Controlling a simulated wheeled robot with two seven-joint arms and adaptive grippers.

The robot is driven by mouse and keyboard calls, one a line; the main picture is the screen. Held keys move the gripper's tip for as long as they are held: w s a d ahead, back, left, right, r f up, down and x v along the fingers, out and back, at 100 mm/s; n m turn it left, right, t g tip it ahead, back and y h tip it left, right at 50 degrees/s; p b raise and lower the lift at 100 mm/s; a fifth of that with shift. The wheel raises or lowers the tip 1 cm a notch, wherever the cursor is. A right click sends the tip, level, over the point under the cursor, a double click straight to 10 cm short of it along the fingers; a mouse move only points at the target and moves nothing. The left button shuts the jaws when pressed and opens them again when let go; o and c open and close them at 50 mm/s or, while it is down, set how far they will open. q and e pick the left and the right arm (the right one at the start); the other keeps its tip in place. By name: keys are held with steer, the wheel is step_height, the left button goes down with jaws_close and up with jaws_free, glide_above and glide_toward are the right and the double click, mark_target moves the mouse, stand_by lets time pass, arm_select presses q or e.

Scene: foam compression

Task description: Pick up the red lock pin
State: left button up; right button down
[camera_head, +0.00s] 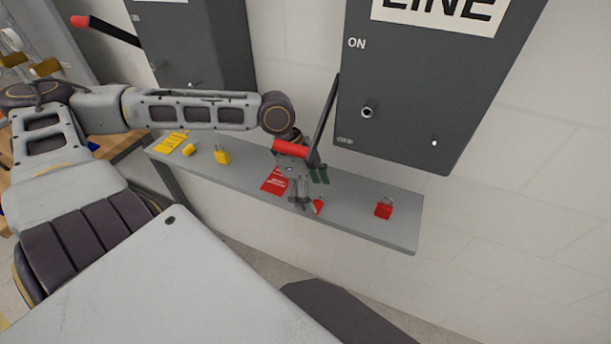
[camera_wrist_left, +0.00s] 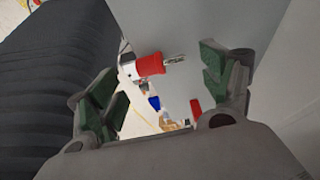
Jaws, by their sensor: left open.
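The red lock pin (camera_head: 318,206) appears as a small red piece on the grey shelf (camera_head: 350,214), right at the fingers of my left gripper (camera_head: 308,190). The gripper partly hides that spot, and I cannot tell whether it touches the pin. In the left wrist view the green-padded fingers (camera_wrist_left: 165,88) stand wide apart with nothing clamped between them. A red cylindrical piece (camera_wrist_left: 151,65) with a metal end lies beyond the fingers; I cannot tell for sure that it is the pin. My right gripper is not in view.
A red padlock (camera_head: 384,209) sits farther right on the shelf. A red tag (camera_head: 274,180), yellow padlock (camera_head: 222,156) and yellow tag (camera_head: 172,141) lie to the left.

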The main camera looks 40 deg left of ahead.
arm_select(q)
steer(key=shift+r, duration=0.35)
steer(key=shift+s+a+r, duration=0.1)
steer(key=shift+r, duration=0.1)
steer(key=shift+a+r, duration=0.35)
steer(key=shift+r, duration=0.1)
steer(key=shift+v, duration=1.3)
